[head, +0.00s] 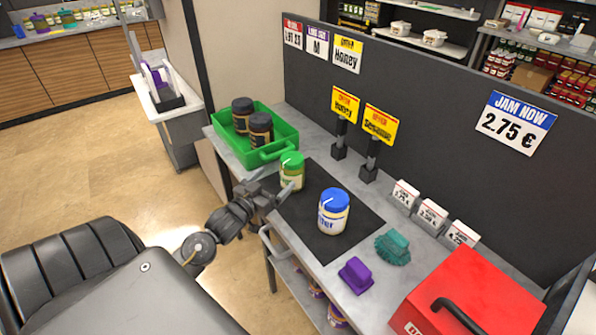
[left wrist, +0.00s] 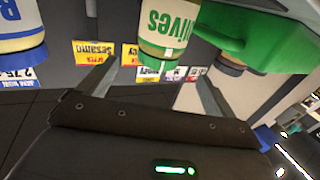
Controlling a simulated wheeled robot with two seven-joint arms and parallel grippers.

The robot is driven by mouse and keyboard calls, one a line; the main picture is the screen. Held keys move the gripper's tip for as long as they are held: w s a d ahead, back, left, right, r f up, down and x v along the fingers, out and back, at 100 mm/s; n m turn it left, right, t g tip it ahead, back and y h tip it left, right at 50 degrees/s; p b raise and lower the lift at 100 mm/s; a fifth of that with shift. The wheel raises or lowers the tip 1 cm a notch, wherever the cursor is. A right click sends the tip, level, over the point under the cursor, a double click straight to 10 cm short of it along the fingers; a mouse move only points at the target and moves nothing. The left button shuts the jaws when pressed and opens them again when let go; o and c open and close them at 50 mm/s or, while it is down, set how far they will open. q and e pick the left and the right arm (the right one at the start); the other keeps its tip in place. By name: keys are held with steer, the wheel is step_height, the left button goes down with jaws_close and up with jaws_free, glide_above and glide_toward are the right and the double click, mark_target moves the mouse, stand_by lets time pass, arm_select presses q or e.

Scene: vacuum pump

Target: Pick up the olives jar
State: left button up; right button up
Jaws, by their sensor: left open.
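The olives jar (head: 292,172) has a green lid and a pale label and stands upright on the dark mat, beside the green crate. In the left wrist view the olives jar (left wrist: 163,38) appears upside down, its label partly readable, beyond and between my open fingers. My left gripper (head: 274,183) is open and empty, close to the jar on its near left side. In the left wrist view the fingers of my left gripper (left wrist: 157,78) are spread apart, with no visible contact with the jar. My right gripper is not in view.
A blue-lidded jar (head: 333,213) stands right of the olives jar on the mat (head: 292,217). The green crate (head: 282,150) holds two dark jars. Sign stands (head: 340,138) stand behind. Purple (head: 355,275) and teal (head: 393,248) items and a red box (head: 465,295) lie to the right.

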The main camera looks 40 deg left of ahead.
mark_target(292, 157)
arm_select(q)
steer(key=shift+w+a+r+p, duration=0.1)
steer(key=shift+w+r+p, duration=0.25)
steer(key=shift+w, duration=0.5)
steer(key=w, duration=0.2)
steer(key=shift+w+a+f, duration=0.1)
steer(key=shift+w+f, duration=0.1)
steer(key=shift+w, duration=0.45)
steer(key=w, duration=0.1)
steer(key=w+p, duration=0.1)
steer(key=w, duration=0.1)
steer(key=w+p, duration=0.1)
steer(key=shift+w+a+r, duration=0.15)
steer(key=shift+w+r, duration=0.1)
steer(key=shift+r, duration=0.15)
steer(key=shift+w, duration=0.35)
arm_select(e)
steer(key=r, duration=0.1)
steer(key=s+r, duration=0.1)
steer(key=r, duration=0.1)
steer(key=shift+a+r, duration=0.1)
arm_select(q)
steer(key=c, duration=1.7)
